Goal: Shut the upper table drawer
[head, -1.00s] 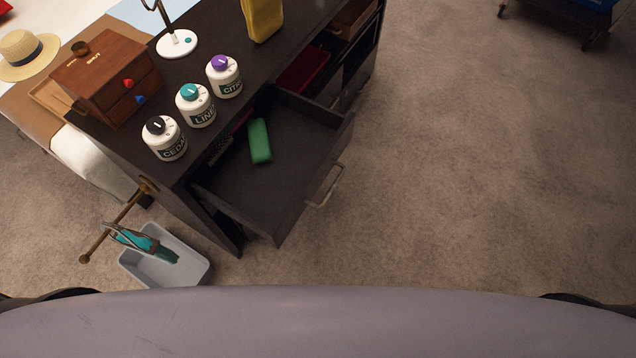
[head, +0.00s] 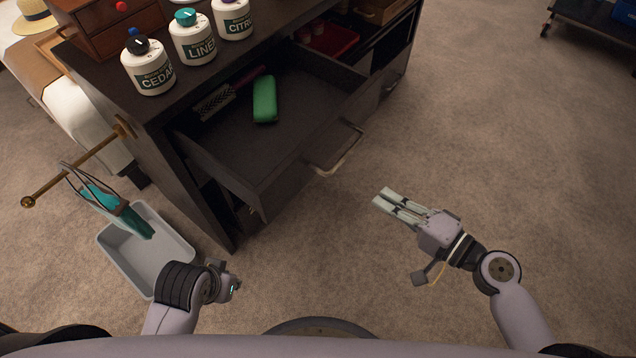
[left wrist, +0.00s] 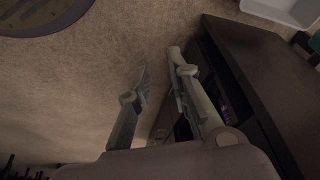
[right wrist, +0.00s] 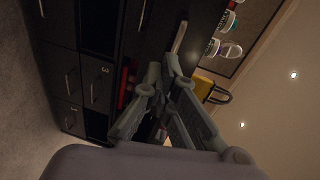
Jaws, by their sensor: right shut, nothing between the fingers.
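The upper drawer (head: 255,160) of the dark table (head: 170,115) is pulled far out in the head view. Its front has a pale bar handle (head: 340,152). My right gripper (head: 381,199) is shut and empty, in front of and to the right of the handle, apart from it. In the right wrist view its fingertips (right wrist: 163,65) are together. My left gripper (head: 232,288) is low at the left, near the grey bin; its fingers are hard to see there. In the left wrist view its fingers (left wrist: 158,68) are apart and empty, beside the dark table side.
A green case (head: 265,99) and a brush (head: 213,103) lie in the drawer. White bottles (head: 150,72) stand on the tabletop. A grey bin (head: 135,268) is at the left, below a brass rod (head: 70,172). Carpet right of the drawer is free.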

